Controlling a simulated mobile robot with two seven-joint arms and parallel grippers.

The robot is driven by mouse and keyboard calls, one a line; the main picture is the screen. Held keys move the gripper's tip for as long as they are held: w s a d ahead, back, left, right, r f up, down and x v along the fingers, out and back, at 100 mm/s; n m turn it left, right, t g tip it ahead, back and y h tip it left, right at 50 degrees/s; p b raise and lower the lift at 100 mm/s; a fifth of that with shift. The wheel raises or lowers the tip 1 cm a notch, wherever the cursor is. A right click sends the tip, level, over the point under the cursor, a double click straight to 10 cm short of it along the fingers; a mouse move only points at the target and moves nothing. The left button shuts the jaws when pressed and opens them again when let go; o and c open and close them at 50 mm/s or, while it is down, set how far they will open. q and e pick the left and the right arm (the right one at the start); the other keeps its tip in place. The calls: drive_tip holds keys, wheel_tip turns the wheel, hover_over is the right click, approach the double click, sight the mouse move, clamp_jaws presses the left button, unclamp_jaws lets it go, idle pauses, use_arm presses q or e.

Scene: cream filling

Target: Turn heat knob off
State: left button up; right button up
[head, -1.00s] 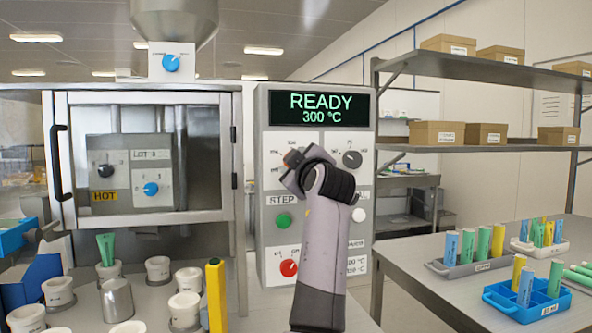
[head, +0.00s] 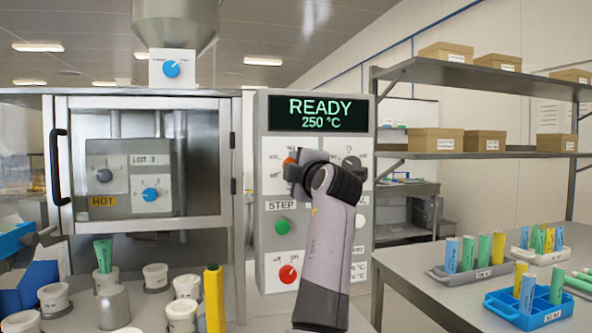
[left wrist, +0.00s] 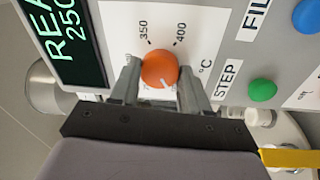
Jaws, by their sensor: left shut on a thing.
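My left gripper (head: 293,170) reaches up to the control panel (head: 264,250). In the left wrist view its two fingers (left wrist: 160,85) are shut on an orange knob (left wrist: 160,67), one on each side. The knob has a white pointer mark, and 350, 400 and °C are printed around it. The knob (head: 290,158) is partly covered by the gripper in the head view. The display (head: 319,112) above reads READY and 250 °C. My right gripper is not in view.
The panel also has a green button (head: 282,226), a red knob (head: 288,273) and a dark knob (head: 351,162) close to my wrist. A glass-fronted cabinet (head: 223,160) stands left. A table (head: 450,290) with racks of tubes stands right.

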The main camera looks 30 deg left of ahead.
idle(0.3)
use_arm(q)
drive_tip(key=o, duration=1.1)
drive_tip(key=shift+c, duration=0.2)
drive_tip(key=b+v, duration=0.1)
drive_tip(key=v, duration=0.6)
drive_tip(key=shift+b, duration=0.4)
drive_tip(key=shift+d, duration=0.1)
